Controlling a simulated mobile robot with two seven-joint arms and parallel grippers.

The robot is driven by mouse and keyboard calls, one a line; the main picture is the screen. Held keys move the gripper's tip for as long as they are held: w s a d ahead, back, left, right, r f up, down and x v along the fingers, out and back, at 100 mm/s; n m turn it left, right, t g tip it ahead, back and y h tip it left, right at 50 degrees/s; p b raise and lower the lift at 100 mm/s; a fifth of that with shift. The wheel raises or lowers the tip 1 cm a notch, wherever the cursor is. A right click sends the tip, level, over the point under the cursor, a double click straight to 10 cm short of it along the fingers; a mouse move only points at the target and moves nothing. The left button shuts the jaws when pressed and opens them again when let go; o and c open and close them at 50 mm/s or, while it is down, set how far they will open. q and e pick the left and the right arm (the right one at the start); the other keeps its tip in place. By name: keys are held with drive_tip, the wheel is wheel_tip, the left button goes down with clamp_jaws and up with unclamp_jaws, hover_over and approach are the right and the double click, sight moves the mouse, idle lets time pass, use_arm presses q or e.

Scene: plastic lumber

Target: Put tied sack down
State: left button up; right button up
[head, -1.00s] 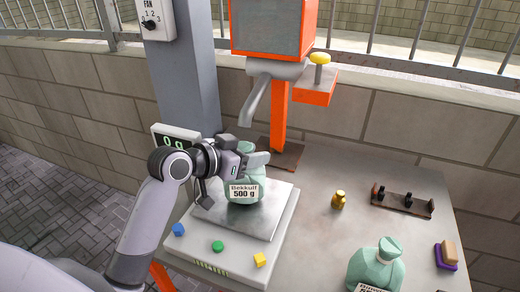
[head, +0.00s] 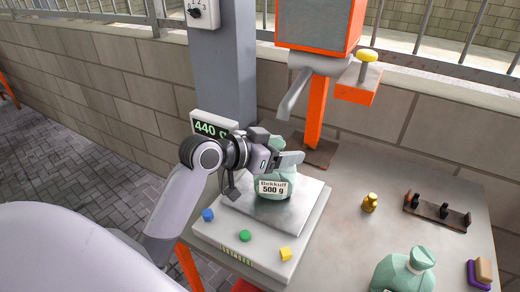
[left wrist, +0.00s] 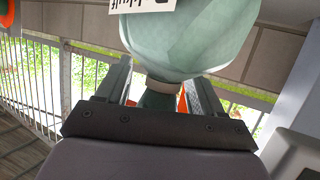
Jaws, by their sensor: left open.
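A green tied sack (head: 274,184) labelled "Bekkulf 500 g" stands on the metal plate of the scale (head: 307,205). The scale's display (head: 211,128) reads 440 g. My left gripper (head: 290,160) is at the sack's neck, with its fingers open on either side. In the left wrist view the sack (left wrist: 190,40) fills the upper middle, and its tied neck lies between the two fingers. The far side of the neck is hidden in the head view. My right gripper is not in view.
A second green sack (head: 404,270) stands at the table's front. A brass weight (head: 370,202), a dark rack (head: 437,213) and a purple-and-tan block (head: 480,272) lie to the right. An orange machine (head: 318,30) with a grey spout stands behind the scale.

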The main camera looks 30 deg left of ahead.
use_arm(q)
drive_tip(key=b+v, duration=0.1)
drive_tip(key=v, duration=1)
drive_tip(key=shift+s, duration=0.1)
